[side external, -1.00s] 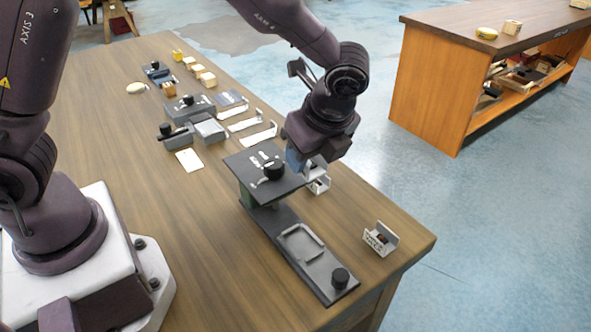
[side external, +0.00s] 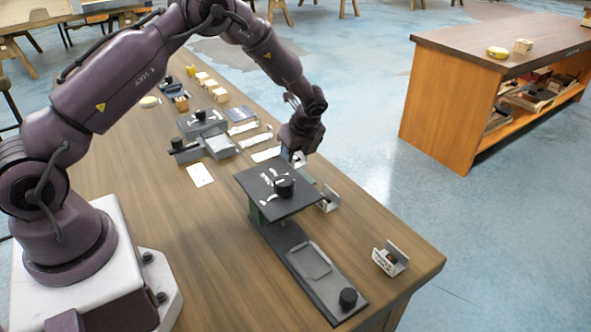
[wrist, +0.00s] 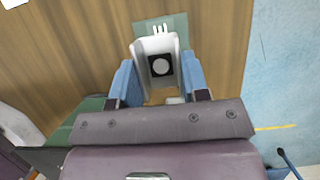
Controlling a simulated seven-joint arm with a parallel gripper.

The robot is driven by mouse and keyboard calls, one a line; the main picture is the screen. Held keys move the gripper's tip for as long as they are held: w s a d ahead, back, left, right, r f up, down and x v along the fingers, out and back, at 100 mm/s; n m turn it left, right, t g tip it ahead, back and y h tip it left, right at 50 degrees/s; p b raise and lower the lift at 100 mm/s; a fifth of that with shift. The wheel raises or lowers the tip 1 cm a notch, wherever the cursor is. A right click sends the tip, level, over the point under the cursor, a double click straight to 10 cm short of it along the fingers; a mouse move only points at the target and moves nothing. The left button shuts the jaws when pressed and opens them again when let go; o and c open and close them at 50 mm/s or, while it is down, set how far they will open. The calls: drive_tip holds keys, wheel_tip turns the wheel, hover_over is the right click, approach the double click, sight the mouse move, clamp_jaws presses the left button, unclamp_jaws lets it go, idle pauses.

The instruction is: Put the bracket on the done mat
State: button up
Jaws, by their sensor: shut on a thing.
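My gripper (wrist: 160,85) has its blue fingers on both sides of a pale U-shaped bracket (wrist: 141,47) with a black square and white disc inside. In the side external view my gripper (side external: 291,156) is beyond the raised dark plate, and the held bracket (side external: 300,160) shows only partly. A grey-green mat (wrist: 178,22) with white marks lies partly under the bracket in the wrist view; I take it for the done mat. I cannot tell whether the bracket touches it.
A dark stand with a raised plate (side external: 262,178) and a black knob is close in front of my gripper. Another bracket (side external: 328,199) stands beside it, and a labelled one (side external: 390,259) near the table corner. Flat pale parts (side external: 257,139) and grey blocks lie behind to the left.

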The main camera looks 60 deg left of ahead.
sight(298, 163)
drive_tip(key=shift+f, duration=2.55)
drive_tip(key=o, duration=1)
drive_tip(key=shift+f, duration=0.15)
